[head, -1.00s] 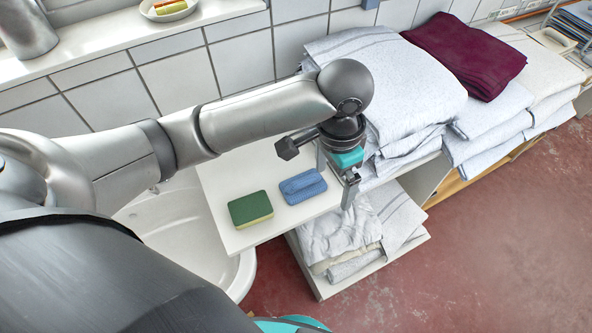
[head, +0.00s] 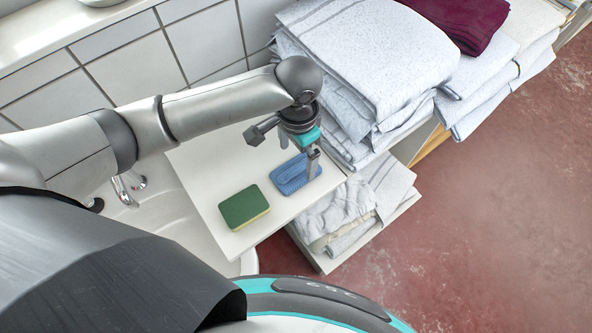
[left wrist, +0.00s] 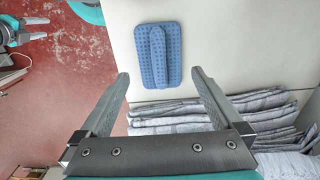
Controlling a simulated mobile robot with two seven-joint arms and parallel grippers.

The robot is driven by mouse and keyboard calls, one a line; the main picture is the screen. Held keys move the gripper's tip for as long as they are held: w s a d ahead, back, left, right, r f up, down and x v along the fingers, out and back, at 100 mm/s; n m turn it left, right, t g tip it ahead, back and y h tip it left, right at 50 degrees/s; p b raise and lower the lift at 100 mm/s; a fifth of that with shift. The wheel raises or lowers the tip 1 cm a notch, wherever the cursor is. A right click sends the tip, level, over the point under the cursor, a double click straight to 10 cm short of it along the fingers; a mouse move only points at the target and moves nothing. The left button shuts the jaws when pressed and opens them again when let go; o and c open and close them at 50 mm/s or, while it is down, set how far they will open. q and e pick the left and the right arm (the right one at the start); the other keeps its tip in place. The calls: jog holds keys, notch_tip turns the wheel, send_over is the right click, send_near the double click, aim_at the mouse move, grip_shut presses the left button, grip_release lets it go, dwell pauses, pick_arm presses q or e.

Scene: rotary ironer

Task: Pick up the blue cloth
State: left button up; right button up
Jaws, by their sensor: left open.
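The blue cloth (head: 290,176) lies folded on a white shelf board (head: 215,196), beside a green and yellow sponge (head: 243,207). In the left wrist view the cloth (left wrist: 157,55) is dotted, with a raised fold along its middle, and lies beyond my fingertips. My left gripper (head: 312,168) is at the cloth's right side in the head view and partly covers its edge. In the left wrist view the left gripper (left wrist: 158,82) is open with nothing between its fingers. My right gripper is not in view in the head picture.
Stacked pale folded linens (head: 370,60) stand right behind my left gripper, with a dark red cloth (head: 465,20) farther right. More linens (head: 345,212) lie on a lower shelf. A white basin (head: 170,215) is left of the board.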

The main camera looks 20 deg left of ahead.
aim_at(296, 167)
pick_arm(q)
jog(key=shift+f, duration=0.25)
notch_tip(296, 167, down, 4)
jog(key=shift+s+a+f+b, duration=0.1)
jog(key=shift+f+b, duration=0.15)
jog(key=shift+b, duration=0.2)
jog(key=shift+f, duration=0.25)
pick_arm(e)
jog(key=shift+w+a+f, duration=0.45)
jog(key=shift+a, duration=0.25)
pick_arm(q)
jog(key=shift+c, duration=0.2)
jog(key=c, duration=1)
jog(key=shift+c, duration=0.2)
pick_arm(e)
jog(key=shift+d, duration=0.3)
pick_arm(q)
jog(key=shift+r, duration=0.1)
